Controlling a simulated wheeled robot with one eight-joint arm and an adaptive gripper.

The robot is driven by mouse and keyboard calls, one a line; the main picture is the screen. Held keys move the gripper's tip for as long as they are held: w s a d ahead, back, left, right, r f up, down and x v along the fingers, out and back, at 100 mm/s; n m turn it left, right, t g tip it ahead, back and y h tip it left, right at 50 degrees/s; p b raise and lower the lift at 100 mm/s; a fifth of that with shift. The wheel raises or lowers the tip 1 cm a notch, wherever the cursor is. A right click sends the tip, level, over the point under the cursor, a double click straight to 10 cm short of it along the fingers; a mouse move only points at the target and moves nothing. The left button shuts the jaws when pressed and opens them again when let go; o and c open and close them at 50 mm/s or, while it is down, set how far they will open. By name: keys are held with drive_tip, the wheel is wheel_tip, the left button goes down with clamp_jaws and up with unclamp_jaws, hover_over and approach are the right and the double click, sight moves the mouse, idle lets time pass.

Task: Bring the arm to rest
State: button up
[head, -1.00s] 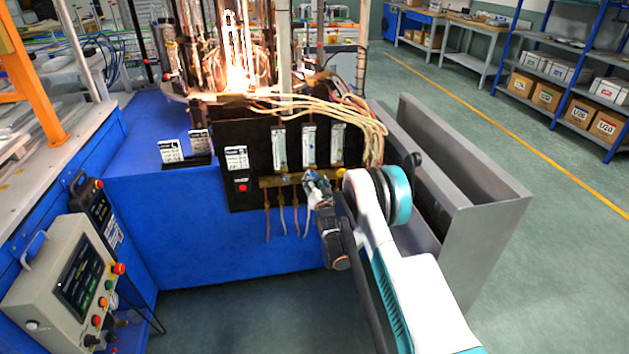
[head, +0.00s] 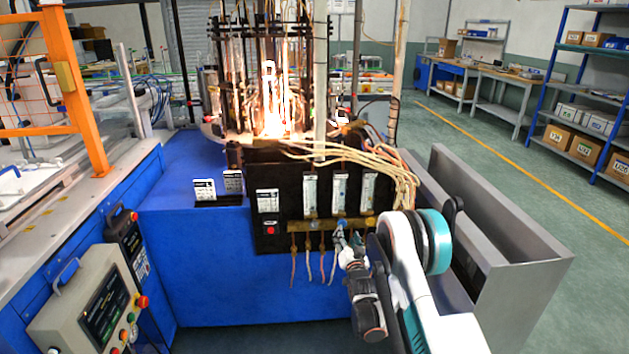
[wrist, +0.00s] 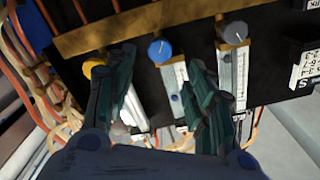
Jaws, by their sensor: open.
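My gripper (head: 343,241) is at the front of the black burner panel (head: 275,183), by the brass bar (head: 306,227) with its knobs. In the wrist view my gripper (wrist: 160,75) has its two dark green fingers apart, with nothing held between them. The blue knob (wrist: 158,50) appears between the fingers, beyond their tips. A yellow knob (wrist: 96,68) is to its left and a grey knob (wrist: 235,32) to its right. I cannot tell from these views how far the fingers are from the knobs. My arm reaches in from the lower right of the head view.
A bright flame (head: 270,110) burns above the panel among glass tubes. Pale hoses (head: 385,165) loop at the panel's right. A grey metal trough (head: 500,235) stands right of my arm. A control box (head: 95,310) is at lower left. Open floor (head: 590,290) lies at the right.

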drive_tip(key=s+r+n+g, duration=0.15)
drive_tip(key=s+r, duration=0.25)
drive_tip(key=r, duration=0.7)
drive_tip(key=s+r+n+g, duration=0.1)
drive_tip(key=s+r+g, duration=0.25)
drive_tip(key=r, duration=0.85)
drive_tip(key=s+r+g, duration=0.1)
drive_tip(key=s+r, duration=0.3)
drive_tip(key=s, duration=0.3)
drive_tip(key=s+r+g, duration=0.1)
drive_tip(key=s+r, duration=0.2)
drive_tip(key=s, duration=0.5)
drive_tip(key=s+f+n+g, duration=0.1)
drive_tip(key=s+g, duration=0.1)
drive_tip(key=s, duration=1.3)
drive_tip(key=s+f+n+g, duration=0.2)
drive_tip(key=s, duration=1.3)
drive_tip(key=shift+s+f, duration=0.3)
